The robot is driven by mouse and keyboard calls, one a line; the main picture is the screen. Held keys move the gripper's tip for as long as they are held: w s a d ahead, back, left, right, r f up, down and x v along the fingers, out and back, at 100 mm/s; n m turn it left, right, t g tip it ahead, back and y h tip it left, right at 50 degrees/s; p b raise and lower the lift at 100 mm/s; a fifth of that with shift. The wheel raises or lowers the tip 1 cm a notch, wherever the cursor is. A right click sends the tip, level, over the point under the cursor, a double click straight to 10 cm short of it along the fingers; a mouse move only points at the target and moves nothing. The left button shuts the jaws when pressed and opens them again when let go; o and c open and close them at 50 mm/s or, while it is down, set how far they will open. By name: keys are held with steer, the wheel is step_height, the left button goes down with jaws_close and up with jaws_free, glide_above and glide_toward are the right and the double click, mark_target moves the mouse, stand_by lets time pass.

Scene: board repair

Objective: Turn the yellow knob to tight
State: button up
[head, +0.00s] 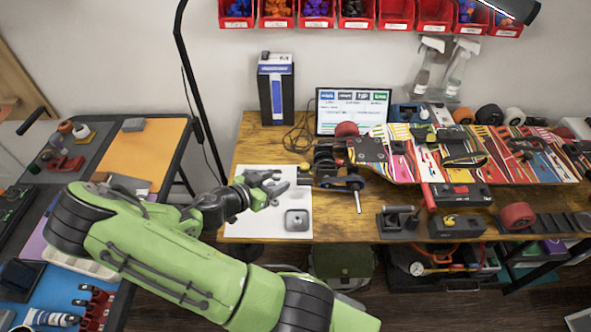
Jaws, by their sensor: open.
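A small yellow round part (304,166), which looks like the yellow knob, sits at the left end of the black clamp-like fixture (326,160) on the wooden bench. It is too small to tell how tight it is. My gripper (275,186) is open and empty, over the white sheet (249,224) at the bench's left end. It is to the left of the yellow part and apart from it in the picture. A striped board (400,160) extends right from the fixture.
A grey square block (297,220) lies on the sheet. A screen (352,110) and a blue-and-white box (276,88) stand behind. Black tools (399,221) and a red wheel (517,216) line the front. Bare wood (350,222) shows between sheet and tools.

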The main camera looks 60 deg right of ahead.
mark_target(302, 168)
steer(key=x, duration=1.2)
steer(key=shift+w+f, duration=0.1)
steer(key=shift+f, duration=0.05)
jaws_close()
